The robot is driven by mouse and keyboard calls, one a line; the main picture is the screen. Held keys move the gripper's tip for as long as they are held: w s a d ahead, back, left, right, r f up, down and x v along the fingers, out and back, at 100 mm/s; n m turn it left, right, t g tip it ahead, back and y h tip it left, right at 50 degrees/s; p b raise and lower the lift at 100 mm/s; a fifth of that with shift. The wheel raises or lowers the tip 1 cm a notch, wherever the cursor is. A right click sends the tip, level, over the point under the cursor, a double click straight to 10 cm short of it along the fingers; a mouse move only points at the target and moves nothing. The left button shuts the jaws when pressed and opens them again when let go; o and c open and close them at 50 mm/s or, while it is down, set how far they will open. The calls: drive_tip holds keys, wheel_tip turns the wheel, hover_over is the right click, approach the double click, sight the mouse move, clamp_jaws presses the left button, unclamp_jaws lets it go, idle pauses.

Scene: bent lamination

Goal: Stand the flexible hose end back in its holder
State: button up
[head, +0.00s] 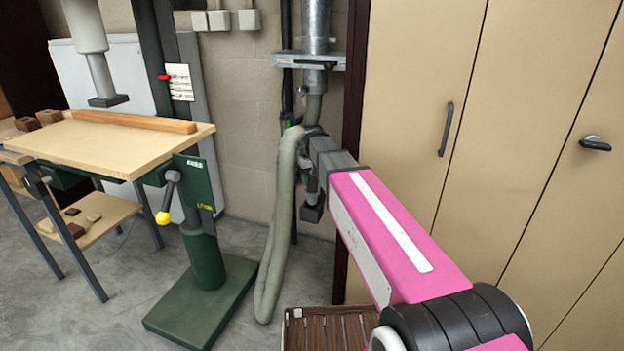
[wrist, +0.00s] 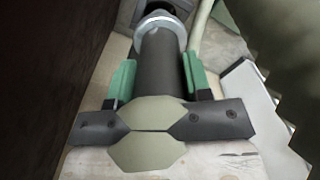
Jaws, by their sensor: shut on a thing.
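The flexible hose (head: 279,225) is grey-green. It hangs from the metal duct (head: 316,45), loops down close to the floor and rises to my gripper (head: 313,135). My gripper is shut on the hose end, which the arm partly hides. In the wrist view my gripper's pale-tipped jaws (wrist: 143,131) lie across a dark tube (wrist: 161,65) with a bright metal collar (wrist: 160,20). Two green pieces, apparently the holder (wrist: 122,79), flank the tube. A green spot of it shows in the head view (head: 286,123). I cannot tell whether the tube is seated.
Tan cabinet doors (head: 420,90) stand close to the right of my arm. A green drill press base (head: 200,300) and a wooden worktable (head: 110,145) stand on the left. A slatted wooden piece (head: 325,330) lies low in front.

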sight(312, 190)
drive_tip(key=shift+f, duration=1.25)
drive_tip(key=shift+f, duration=0.15)
drive_tip(key=shift+f, duration=0.6)
drive_tip(key=shift+f, duration=0.15)
drive_tip(key=shift+f, duration=0.65)
drive_tip(key=o, duration=0.9)
drive_tip(key=shift+f, duration=0.1)
wheel_tip(312, 190, up, 11)
drive_tip(key=shift+f, duration=0.1)
